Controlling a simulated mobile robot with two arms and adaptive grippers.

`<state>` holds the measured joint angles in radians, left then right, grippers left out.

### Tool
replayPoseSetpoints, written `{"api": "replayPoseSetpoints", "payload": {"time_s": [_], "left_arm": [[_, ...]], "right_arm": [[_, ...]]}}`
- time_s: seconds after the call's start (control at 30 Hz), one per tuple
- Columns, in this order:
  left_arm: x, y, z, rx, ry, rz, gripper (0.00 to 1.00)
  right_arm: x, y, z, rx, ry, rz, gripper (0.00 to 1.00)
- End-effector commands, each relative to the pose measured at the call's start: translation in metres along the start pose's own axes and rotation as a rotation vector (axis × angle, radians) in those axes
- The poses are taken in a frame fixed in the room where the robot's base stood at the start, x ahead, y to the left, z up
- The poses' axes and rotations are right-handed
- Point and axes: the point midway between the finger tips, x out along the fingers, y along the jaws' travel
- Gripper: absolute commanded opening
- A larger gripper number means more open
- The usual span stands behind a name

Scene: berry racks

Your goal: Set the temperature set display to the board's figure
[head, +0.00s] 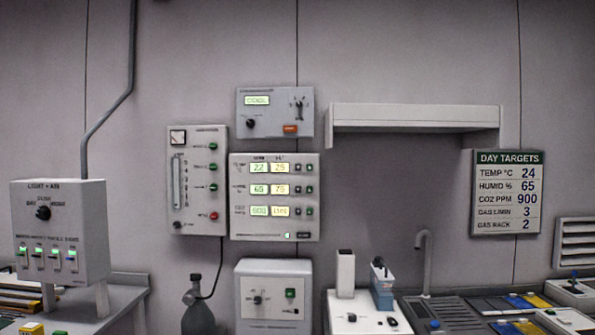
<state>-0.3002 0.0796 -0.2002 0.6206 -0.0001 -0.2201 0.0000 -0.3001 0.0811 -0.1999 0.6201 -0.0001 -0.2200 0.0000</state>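A grey control panel (234,214) on the wall has three rows of displays in two columns. Its top row seems to be temperature. The green left display (259,168) appears to read 22 and the yellowish right display (280,168) appears to read 25. The column headings are too blurred to read surely. Two small buttons (303,168) sit right of this row. The DAY TARGETS board (507,192) at the right gives TEMP °C 24. Neither of my grippers shows in the head view.
Lower rows appear to read 65 and 75, then 600 and an unclear figure. A shelf (413,118) juts out right. Wall space under it is bare.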

Motion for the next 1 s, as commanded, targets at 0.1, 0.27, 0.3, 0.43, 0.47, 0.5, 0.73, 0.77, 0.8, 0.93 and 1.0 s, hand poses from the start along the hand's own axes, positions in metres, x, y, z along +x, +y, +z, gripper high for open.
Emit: {"api": "replayPoseSetpoints", "payload": {"time_s": [0.1, 0.27, 0.3, 0.43, 0.47, 0.5, 0.73, 0.77, 0.8, 0.93, 1.0], "left_arm": [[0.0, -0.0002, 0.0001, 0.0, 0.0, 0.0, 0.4], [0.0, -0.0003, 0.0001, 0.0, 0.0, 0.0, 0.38], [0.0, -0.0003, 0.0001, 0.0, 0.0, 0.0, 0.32], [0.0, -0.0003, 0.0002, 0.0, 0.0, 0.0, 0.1], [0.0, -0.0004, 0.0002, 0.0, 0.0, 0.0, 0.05], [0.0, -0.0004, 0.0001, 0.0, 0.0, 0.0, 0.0], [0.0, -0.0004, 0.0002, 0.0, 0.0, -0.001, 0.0], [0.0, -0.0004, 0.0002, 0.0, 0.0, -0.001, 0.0], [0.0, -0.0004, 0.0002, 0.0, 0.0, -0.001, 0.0], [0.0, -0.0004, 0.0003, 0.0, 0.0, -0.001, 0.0], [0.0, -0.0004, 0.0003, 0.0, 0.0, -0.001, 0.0]], "right_arm": [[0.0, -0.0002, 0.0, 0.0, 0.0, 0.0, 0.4], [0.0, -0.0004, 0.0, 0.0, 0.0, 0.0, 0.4], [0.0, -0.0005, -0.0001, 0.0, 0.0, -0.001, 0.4], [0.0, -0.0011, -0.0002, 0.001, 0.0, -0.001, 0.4], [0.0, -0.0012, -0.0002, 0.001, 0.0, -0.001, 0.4], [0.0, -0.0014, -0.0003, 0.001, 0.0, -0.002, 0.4], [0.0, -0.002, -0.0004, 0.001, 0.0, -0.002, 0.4], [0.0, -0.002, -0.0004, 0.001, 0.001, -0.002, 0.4], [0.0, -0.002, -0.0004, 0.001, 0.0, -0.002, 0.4], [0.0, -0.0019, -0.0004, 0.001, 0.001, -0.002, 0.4], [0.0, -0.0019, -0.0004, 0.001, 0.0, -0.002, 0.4]]}}
